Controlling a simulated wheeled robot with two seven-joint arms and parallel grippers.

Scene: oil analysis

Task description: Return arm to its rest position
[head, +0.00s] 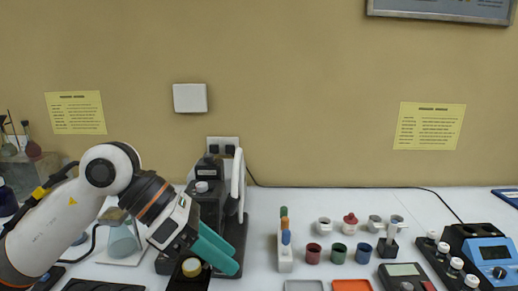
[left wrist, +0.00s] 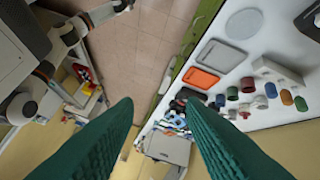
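My left arm comes in from the left. Its gripper (head: 226,255), with teal fingers, is in front of the black instrument (head: 208,212) and tilts down to the right. In the left wrist view, the two teal fingers (left wrist: 158,104) stand well apart with nothing between them. A small yellow-topped item (head: 191,267) sits low beside the fingers in the head view; I cannot tell whether it touches them. The fingers hide part of the instrument's base. My right gripper is not in view.
A white rack with coloured-handled items (head: 285,255) stands right of the gripper. Red (head: 312,253), green (head: 338,253) and blue (head: 363,253) cups stand beyond it. A blue instrument (head: 490,250) is at the far right. A glass flask (head: 122,240) stands behind my arm.

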